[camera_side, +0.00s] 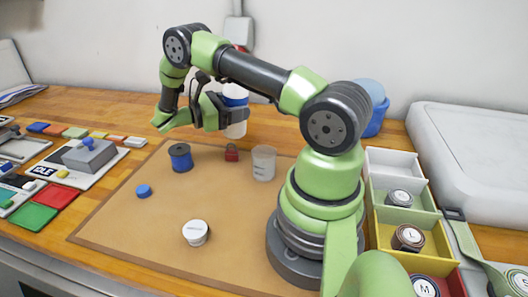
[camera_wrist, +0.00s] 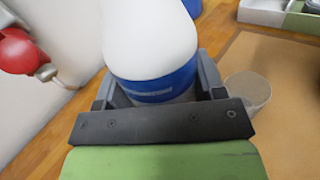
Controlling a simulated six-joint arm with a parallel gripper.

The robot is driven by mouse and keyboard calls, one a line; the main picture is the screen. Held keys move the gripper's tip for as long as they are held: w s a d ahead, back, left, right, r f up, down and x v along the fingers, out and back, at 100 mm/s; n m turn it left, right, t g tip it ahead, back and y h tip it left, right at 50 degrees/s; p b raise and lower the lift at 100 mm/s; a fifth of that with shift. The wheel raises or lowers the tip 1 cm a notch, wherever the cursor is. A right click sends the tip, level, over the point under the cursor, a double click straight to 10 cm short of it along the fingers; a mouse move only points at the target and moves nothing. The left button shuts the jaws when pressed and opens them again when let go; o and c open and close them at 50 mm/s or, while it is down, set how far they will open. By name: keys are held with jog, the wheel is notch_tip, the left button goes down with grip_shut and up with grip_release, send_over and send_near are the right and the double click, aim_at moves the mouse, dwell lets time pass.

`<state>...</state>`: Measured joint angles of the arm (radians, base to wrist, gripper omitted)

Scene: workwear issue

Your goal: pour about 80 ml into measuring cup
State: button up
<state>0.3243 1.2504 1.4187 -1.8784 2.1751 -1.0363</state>
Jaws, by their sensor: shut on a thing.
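My gripper (camera_side: 238,114) is shut on a white bottle (camera_side: 236,128) with a blue band. The bottle looks roughly upright, behind and left of the measuring cup in the side view. In the wrist view the bottle (camera_wrist: 150,40) sits between the two fingers of my gripper (camera_wrist: 155,92). The measuring cup (camera_side: 264,164), pale and with faint marks, stands upright on the brown mat, apart from the bottle. It also shows right of the gripper in the wrist view (camera_wrist: 248,92). I cannot tell whether it holds anything.
On the mat (camera_side: 150,222) are a blue spool (camera_side: 180,158), a small red item (camera_side: 231,153), a blue cap (camera_side: 143,191) and a white lidded jar (camera_side: 196,232). Coloured bins (camera_side: 398,225) stand at right. The mat's front is mostly clear.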

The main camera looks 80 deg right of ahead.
jog(key=shift+m+t, duration=0.4)
jog(key=shift+m, duration=0.8)
jog(key=m, duration=0.2)
jog(key=shift+s+a+f+m+t+y, duration=0.15)
jog(key=shift+s+m+t+y, duration=0.05)
jog(key=shift+m+t+y, duration=0.1)
jog(key=f, duration=0.1)
jog(key=f+m, duration=0.1)
jog(key=f, duration=0.1)
jog(key=shift+w+d+f+t, duration=0.2)
jog(key=shift+w+f+t, duration=0.05)
jog(key=shift+f+t, duration=0.1)
jog(key=shift+w+d+r+m, duration=0.1)
jog(key=shift+w+r+m, duration=0.1)
jog(key=shift+r+m, duration=0.25)
jog(key=shift+w+d+r+m+t, duration=0.15)
jog(key=shift+w+m+t, duration=0.1)
jog(key=shift+m, duration=0.3)
jog(key=shift+w+d+f+m+t, duration=0.15)
jog(key=shift+w+f+m+t, duration=0.25)
jog(key=shift+m, duration=0.3)
jog(key=shift+f+m, duration=0.15)
jog(key=shift+m, duration=0.45)
jog(key=shift+s, duration=0.1)
jog(key=shift+s+m+t+h, duration=0.2)
jog(key=shift+m+t+h, duration=0.2)
jog(key=shift+m, duration=0.2)
